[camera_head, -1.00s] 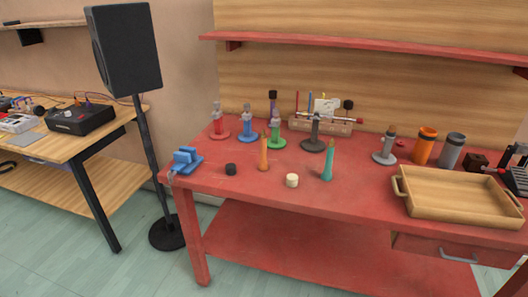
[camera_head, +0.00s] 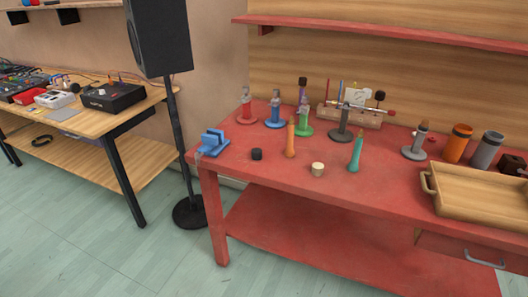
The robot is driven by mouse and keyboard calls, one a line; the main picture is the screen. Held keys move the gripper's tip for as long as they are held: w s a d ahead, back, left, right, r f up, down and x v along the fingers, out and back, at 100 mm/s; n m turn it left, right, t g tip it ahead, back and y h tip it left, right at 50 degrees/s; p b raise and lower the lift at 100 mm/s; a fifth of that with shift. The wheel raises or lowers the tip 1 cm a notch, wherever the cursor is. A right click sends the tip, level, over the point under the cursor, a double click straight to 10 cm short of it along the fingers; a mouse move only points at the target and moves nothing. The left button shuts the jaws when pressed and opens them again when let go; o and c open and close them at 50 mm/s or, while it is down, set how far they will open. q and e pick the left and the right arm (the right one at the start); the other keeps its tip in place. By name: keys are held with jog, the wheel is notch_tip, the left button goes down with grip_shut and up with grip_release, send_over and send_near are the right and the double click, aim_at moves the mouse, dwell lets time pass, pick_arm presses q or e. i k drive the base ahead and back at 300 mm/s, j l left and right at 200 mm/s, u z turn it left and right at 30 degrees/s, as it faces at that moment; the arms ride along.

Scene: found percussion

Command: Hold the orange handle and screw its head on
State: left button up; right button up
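The orange handle (camera_head: 291,138) stands upright on the red workbench (camera_head: 270,185), left of the middle of its top. A teal handle (camera_head: 355,154) stands to its right, tilted a little. A black cylindrical head (camera_head: 256,154) lies to the left of the orange handle. A cream cylindrical head (camera_head: 318,169) lies in front, between the two handles. I cannot tell which head belongs to the orange handle. Neither of my grippers is in view.
A blue vise-like block (camera_head: 213,142) sits at the bench's left corner. Several coloured stands, including a red one (camera_head: 246,108), line the back. A wooden tray (camera_head: 480,195) is at the right. A speaker on a stand (camera_head: 172,110) is left of the bench.

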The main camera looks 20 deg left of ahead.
aim_at(289, 153)
jog(key=i+u, duration=0.35)
jog(key=i, duration=0.15)
jog(key=i+l+u, duration=0.3)
jog(key=i, duration=0.2)
